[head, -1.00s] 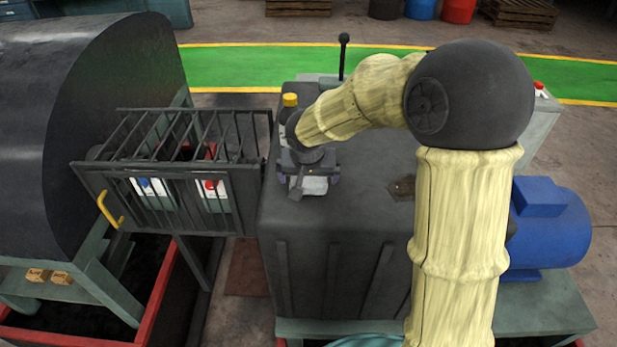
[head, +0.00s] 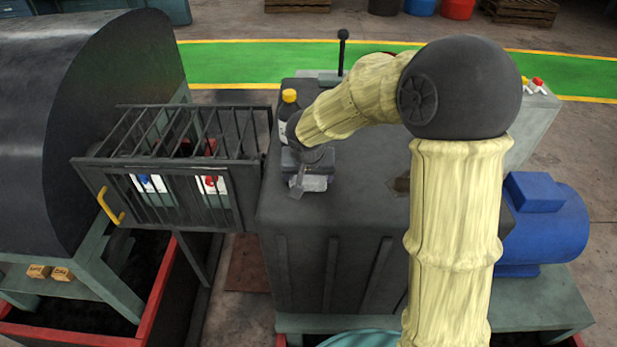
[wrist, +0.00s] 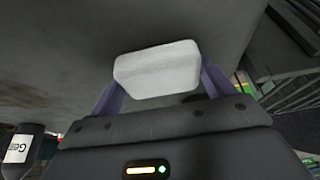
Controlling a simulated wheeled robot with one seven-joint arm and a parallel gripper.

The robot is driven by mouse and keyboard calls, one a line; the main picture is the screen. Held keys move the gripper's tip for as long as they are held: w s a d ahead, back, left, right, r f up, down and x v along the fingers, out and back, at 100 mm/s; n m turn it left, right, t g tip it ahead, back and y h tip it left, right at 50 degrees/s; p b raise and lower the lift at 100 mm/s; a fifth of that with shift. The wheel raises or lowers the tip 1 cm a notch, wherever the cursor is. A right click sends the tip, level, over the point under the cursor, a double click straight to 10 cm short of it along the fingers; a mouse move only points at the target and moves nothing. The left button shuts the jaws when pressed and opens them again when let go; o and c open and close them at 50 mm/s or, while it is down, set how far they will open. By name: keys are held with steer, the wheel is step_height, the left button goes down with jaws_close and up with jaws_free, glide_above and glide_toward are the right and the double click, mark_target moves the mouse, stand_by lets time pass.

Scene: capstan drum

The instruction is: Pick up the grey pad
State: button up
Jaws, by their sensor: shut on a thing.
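The grey pad (wrist: 157,70) is a pale, rounded block held between the two purple fingers of my gripper (wrist: 160,84) in the wrist view. In the head view the pad (head: 314,183) shows as a light patch under my gripper (head: 308,183), over the left part of the dark machine top. My gripper is shut on the pad. Whether the pad touches the surface or hangs just above it I cannot tell.
A bottle with a yellow cap (head: 289,97) stands close behind my gripper. A barred cage (head: 170,170) adjoins the machine top (head: 350,215) on the left. A black-knobbed lever (head: 342,50) rises at the back. The top's front middle is clear.

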steer(key=shift+w+a, duration=0.1)
steer(key=shift+r, duration=0.35)
step_height(320, 180, up, 9)
steer(key=shift+r+b, duration=0.15)
steer(key=shift+b, duration=0.7)
steer(key=o, duration=0.3)
steer(key=shift+c, duration=1.1)
